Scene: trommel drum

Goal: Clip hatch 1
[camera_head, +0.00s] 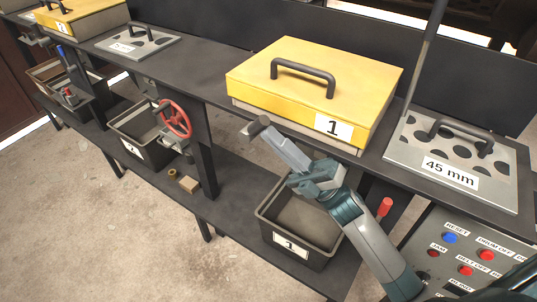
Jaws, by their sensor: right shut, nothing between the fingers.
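Hatch 1 is the yellow lid (248,68) with a dark bar handle (303,73) and a white label reading 1 (333,127). It lies flat and closed on a grey frame on the dark bench. My right gripper (262,130) reaches up from the lower right. Its fingers are shut and empty, at the front edge of the hatch frame, left of the label. A dark block shows at the fingertips; I cannot tell whether it is a clip or part of the fingers. My left gripper is not in view.
Bin 1 (270,236) stands on the lower shelf under my right arm. A plate marked 45 mm (402,153) lies right of the hatch. A control panel (440,240) with buttons is at lower right. A red handwheel (174,118) and another yellow hatch (95,17) are at left.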

